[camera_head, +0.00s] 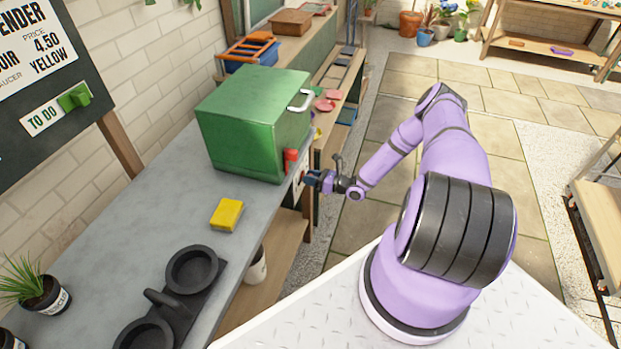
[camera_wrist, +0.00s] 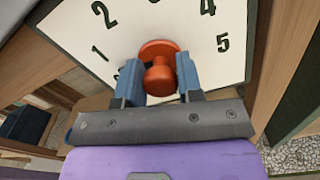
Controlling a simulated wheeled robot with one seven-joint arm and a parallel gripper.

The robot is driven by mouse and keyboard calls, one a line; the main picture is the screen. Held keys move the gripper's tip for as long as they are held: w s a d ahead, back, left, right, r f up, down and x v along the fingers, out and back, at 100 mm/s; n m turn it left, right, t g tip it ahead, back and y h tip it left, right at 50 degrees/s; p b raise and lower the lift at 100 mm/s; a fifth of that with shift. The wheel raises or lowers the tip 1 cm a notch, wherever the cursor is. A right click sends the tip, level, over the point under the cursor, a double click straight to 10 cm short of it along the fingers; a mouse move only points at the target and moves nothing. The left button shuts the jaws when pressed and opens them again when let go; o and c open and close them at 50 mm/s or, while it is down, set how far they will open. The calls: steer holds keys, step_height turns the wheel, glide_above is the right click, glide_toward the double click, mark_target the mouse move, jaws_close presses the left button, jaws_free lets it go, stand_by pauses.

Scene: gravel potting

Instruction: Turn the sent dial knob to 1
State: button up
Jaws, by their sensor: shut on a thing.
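The dial knob (camera_wrist: 160,76) is orange-red and sits on a white dial plate (camera_wrist: 88,25) with black numbers. In the wrist view 1 is at the left, 2 at the upper left, 4 at the upper right and 5 at the right; the number at the top is cut off. My gripper (camera_wrist: 160,82) has its two blue fingers on either side of the knob, shut on it. In the head view my gripper (camera_head: 318,181) is at the bench's front edge, by the green box. Which number the knob points to cannot be told.
A green box (camera_head: 250,120) with a silver handle stands on the grey bench (camera_head: 130,235). A small red object (camera_head: 291,160) is at its lower corner. A yellow sponge (camera_head: 227,214) and a black double-cup holder (camera_head: 172,300) lie nearer.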

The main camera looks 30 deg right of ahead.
steer(key=shift+m, duration=2.2)
steer(key=shift+d, duration=0.1)
steer(key=o, duration=0.9)
steer(key=v, duration=1)
steer(key=shift+s+d, duration=0.25)
steer(key=shift+s, duration=0.05)
